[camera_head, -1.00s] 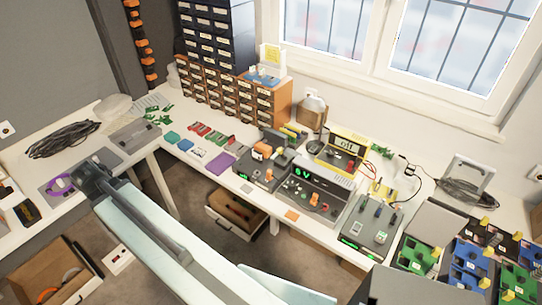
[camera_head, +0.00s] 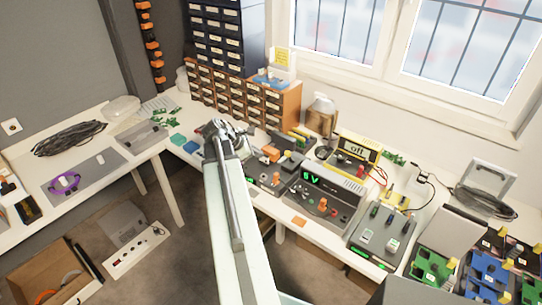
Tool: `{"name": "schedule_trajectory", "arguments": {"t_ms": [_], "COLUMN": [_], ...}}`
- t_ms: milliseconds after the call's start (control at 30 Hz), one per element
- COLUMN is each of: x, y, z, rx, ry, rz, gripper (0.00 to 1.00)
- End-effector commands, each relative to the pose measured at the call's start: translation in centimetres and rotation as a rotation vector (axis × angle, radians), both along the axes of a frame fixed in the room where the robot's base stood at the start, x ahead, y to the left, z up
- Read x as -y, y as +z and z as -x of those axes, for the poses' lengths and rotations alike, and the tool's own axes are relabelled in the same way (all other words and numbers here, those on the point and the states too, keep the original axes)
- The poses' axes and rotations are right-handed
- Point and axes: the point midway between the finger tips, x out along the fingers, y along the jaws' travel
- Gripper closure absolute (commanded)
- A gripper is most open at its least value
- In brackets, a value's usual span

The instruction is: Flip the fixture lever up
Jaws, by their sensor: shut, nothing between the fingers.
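My gripper (camera_head: 226,128) is at the far end of my raised pale arm, above the long white bench. It is small in view; it is shut and empty. Just right of it stands a grey unit with orange parts on top (camera_head: 271,154) and a small green display, which looks like the fixture. My arm hides its left part. I cannot make out which part is the lever or how it stands. The gripper appears apart from the unit.
A grey power supply (camera_head: 335,200) reading green digits stands right of the unit, with a yellow meter (camera_head: 358,148) behind it. A switch box (camera_head: 381,236) and several circuit boards lie further right. Drawer cabinets (camera_head: 243,100) stand behind. The left table (camera_head: 100,150) has free room.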

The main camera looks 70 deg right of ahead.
Motion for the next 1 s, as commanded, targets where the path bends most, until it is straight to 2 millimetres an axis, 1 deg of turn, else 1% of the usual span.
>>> {"name": "schedule_trajectory", "arguments": {"t_ms": [33, 200, 433, 467, 500, 600, 733, 1000], "x": [0.5, 2.7, 5.7, 5.9, 6.3, 7.0, 7.5, 7.6], "y": [-1.2, -4.2, -7.8, -7.2, -6.1, -5.5, -5.2, -5.3], "z": [0.2, 1.3, 2.8, 3.2, 3.9, 4.9, 5.6, 5.9], "rx": [0.001, 0.001, 0.001, 0.001, 0.002, 0.002, 0.002, 0.001], "ry": [-0.002, -0.005, -0.003, -0.004, -0.005, -0.004, -0.003, -0.002], "rz": [0.0, -0.001, 0.0, 0.0, 0.001, 0.0, -0.001, -0.001], "gripper": [1.0, 1.0, 1.0, 1.0, 1.0, 1.0, 1.0, 1.0]}}
